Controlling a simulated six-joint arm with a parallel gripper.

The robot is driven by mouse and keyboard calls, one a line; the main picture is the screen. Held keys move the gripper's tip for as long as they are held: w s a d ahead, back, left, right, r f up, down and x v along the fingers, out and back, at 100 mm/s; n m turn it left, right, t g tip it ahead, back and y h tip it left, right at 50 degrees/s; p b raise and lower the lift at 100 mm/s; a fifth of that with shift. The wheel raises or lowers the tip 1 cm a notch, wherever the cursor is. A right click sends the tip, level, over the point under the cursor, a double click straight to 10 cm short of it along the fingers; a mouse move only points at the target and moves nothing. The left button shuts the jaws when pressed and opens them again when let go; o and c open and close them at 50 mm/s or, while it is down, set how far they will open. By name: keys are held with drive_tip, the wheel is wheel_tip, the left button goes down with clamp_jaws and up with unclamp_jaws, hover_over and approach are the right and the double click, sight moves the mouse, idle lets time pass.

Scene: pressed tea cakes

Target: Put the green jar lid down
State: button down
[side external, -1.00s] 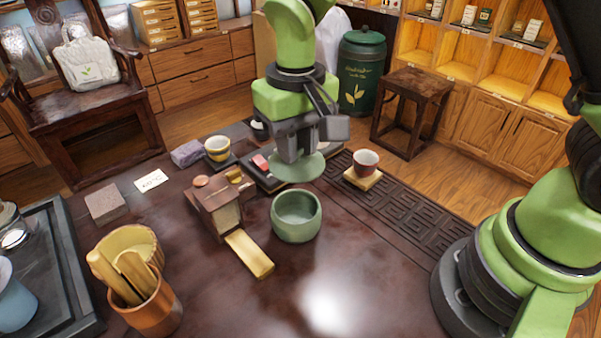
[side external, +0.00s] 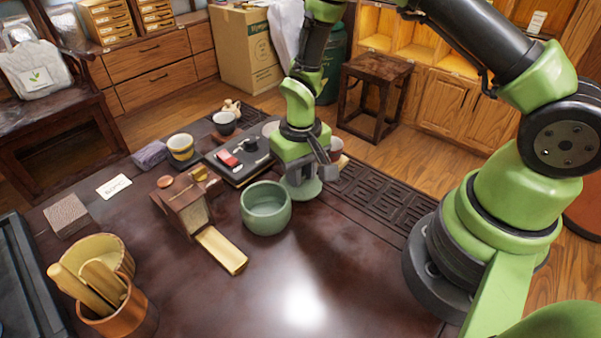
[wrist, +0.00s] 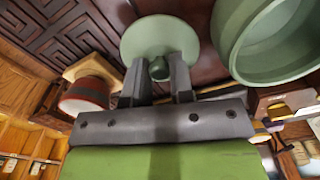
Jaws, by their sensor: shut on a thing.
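The green jar lid (side external: 309,190) is a pale green disc with a small knob. My gripper (side external: 298,178) is shut on its knob and holds it level, disc downward, just right of the open green jar (side external: 265,219). The wrist view shows the lid (wrist: 160,32) beyond my gripper's fingers (wrist: 158,72), with the knob between them, and the jar (wrist: 240,60) to its right. The lid is low, near the dark table; I cannot tell whether it touches.
A red cup (wrist: 84,96) on a wooden coaster stands close by, partly hidden behind my gripper in the side view. A dark tray (side external: 233,173) and a wooden box (side external: 183,212) lie to the left. The front table (side external: 340,255) is clear.

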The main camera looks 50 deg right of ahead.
drive_tip(key=shift+f, duration=0.4)
drive_tip(key=shift+f, duration=0.1)
drive_tip(key=c, duration=1)
unclamp_jaws()
drive_tip(key=s+r+t, duration=0.2)
drive_tip(key=s+r, duration=0.1)
drive_tip(key=r, duration=0.9)
drive_tip(key=s+r+t, duration=0.1)
drive_tip(key=s+r, duration=0.1)
drive_tip(key=r, duration=1)
drive_tip(key=s+r+m+t+y, duration=0.1)
drive_tip(key=s+r+t, duration=0.3)
drive_tip(key=s, duration=0.7)
drive_tip(key=shift+r+y, duration=0.5)
drive_tip(key=shift+r, duration=0.45)
